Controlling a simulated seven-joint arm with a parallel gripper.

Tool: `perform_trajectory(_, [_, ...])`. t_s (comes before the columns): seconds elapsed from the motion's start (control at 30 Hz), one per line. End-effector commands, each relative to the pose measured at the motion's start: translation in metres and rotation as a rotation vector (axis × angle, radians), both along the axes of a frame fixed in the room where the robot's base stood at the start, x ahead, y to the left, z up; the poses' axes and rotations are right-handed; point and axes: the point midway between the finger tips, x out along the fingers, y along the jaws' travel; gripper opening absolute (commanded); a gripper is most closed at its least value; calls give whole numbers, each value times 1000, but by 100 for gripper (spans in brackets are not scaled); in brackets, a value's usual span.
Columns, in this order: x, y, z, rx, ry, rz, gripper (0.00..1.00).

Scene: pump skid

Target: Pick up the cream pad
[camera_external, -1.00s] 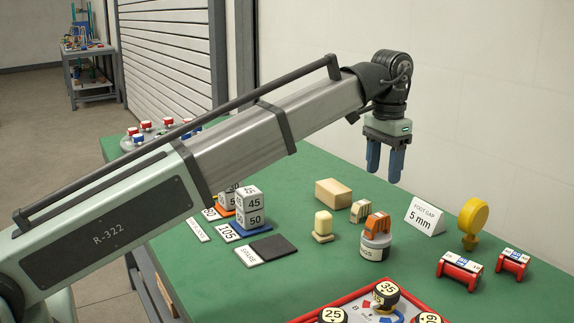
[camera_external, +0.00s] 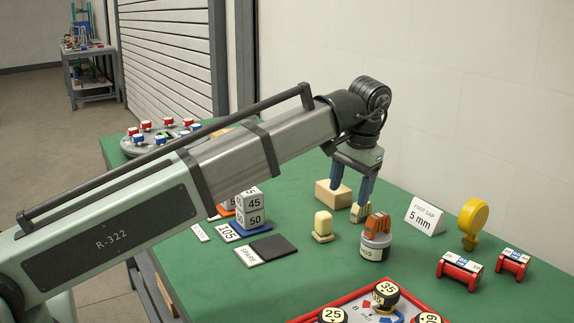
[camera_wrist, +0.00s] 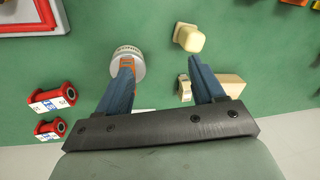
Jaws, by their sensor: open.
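The cream pad (camera_external: 323,222) stands on the green table left of the grey round tin. It is a small pale block with rounded edges on a wider base, and it also shows at the top of the wrist view (camera_wrist: 189,38). My gripper (camera_external: 350,196) is open above the table, to the upper right of the pad in the outside view. In the wrist view its blue fingers (camera_wrist: 160,62) are apart with nothing seen held between them. The pad lies beyond the right fingertip there, not between the fingers.
A wooden block (camera_external: 328,196) and a small banded tan block (camera_external: 361,213) are close to the fingers. A grey tin (camera_external: 375,247) with an orange piece (camera_external: 378,224) on top stands right of the pad. Dark and white plates (camera_external: 273,247) lie to its left.

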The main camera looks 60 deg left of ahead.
Motion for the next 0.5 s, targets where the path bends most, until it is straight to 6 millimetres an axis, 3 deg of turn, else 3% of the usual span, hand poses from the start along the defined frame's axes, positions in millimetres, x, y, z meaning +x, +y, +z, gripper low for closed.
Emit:
perform_trajectory(0.23, [-14, 20, -3, 99, -99, 326, 68])
perform_trajectory(0.5, [-14, 39, 2, 174, -281, 802, 68])
